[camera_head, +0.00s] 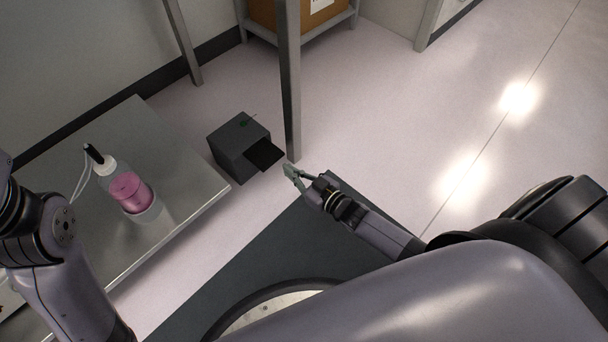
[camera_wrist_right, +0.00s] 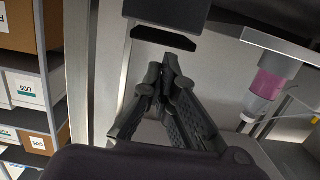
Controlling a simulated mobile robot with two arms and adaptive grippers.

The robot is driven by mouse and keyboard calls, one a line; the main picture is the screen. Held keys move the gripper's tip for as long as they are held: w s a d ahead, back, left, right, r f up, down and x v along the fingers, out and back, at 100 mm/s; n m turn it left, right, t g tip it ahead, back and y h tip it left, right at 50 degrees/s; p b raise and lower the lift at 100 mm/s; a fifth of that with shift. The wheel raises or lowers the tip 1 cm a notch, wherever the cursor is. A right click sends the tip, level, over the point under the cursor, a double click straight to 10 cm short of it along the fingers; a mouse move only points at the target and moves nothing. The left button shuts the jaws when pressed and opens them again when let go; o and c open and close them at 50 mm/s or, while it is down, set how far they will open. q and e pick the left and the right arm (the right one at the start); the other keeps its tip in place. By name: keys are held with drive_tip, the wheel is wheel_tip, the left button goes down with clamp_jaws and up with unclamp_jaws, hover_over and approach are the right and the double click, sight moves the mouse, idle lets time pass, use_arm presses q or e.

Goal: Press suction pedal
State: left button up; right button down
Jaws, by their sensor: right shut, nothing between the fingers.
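The suction pedal is a dark grey box (camera_head: 238,143) on the floor, with a flat black pedal plate (camera_head: 264,153) sticking out of its front. In the right wrist view the black plate (camera_wrist_right: 163,38) lies just beyond my fingertips, with the box (camera_wrist_right: 168,9) above it. My right gripper (camera_head: 288,170) is shut and empty, to the lower right of the plate in the head view. It also shows in the right wrist view (camera_wrist_right: 170,75). A small gap seems to separate the fingertips from the plate. My left gripper is out of view; only its arm shows.
A metal post (camera_head: 290,80) stands right beside the pedal. A steel table (camera_head: 185,195) at left bears a bottle of pink liquid (camera_head: 129,190). A shelf with cardboard boxes (camera_wrist_right: 20,28) shows in the wrist view. The floor at right is open.

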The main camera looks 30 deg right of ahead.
drive_tip(key=shift+s+d+f+p, duration=0.15)
drive_tip(key=shift+s+d, duration=0.1)
drive_tip(key=shift+s, duration=0.4)
drive_tip(key=shift+s+d+p, duration=0.2)
drive_tip(key=shift+s, duration=0.5)
drive_tip(key=shift+s+d+f+p, duration=0.15)
drive_tip(key=shift+s+d, duration=0.1)
drive_tip(key=shift+s, duration=0.4)
drive_tip(key=shift+r, duration=0.1)
